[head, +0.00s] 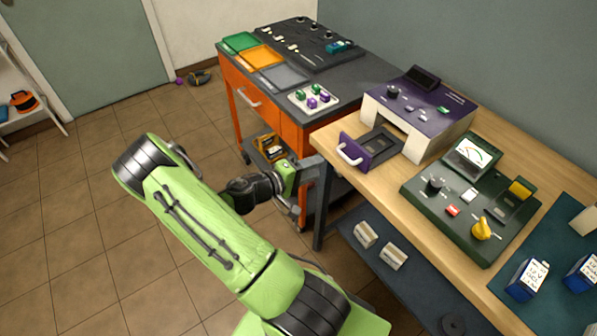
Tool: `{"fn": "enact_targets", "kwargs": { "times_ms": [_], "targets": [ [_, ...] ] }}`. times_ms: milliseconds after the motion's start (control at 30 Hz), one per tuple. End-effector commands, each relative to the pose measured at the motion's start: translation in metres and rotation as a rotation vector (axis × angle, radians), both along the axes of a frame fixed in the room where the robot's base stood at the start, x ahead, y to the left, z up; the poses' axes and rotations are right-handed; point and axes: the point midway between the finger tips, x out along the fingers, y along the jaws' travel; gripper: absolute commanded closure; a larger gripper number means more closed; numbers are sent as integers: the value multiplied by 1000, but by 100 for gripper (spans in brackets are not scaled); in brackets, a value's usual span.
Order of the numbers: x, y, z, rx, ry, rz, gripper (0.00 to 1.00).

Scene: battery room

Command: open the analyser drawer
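The analyser (426,108) is a white box with a purple top at the back of the wooden bench, in the head view. Its drawer (371,145) stands out from the front, with a purple front panel, a white bar handle (349,154) and a dark tray behind it. My gripper (304,188) is left of and below the handle, beside the bench's left end, and is not touching the handle. Its grey fingers look spread apart with nothing seen between them, though the fingertips are small and partly confused with the bench frame.
A dark green tester (470,197) with knobs stands on the bench right of the drawer. Blue batteries (526,279) sit on a dark mat at the right. An orange cart (262,100) with trays stands behind my gripper. Two pale blocks (393,257) lie on the lower shelf. Floor at left is clear.

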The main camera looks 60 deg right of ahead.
Motion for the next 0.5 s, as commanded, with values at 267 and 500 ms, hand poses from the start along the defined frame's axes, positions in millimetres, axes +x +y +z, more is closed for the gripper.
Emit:
{"fn": "enact_targets", "kwargs": {
  "times_ms": [267,500],
  "targets": [
    [20,46,12,1,-1,2,61],
    [21,50,12,0,0,-1,61]
  ]
}}
